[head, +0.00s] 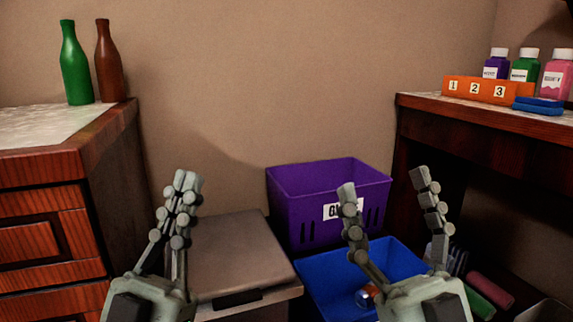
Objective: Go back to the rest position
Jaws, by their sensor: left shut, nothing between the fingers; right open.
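My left gripper (187,181) is shut and empty, its fingers together and pointing up in front of the gap beside the left cabinet. My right gripper (384,184) is open, its fingers spread apart with nothing between them. It is raised in front of the purple crate (290,200) and the blue bin (322,290), and it hides part of both. Neither gripper appears to touch anything.
A wooden cabinet (40,240) at left carries a green bottle (75,65) and a brown bottle (109,62). A grey-brown lidded box (235,255) stands low in the middle. A desk (480,118) at right holds an orange numbered block (462,90) and several small bottles.

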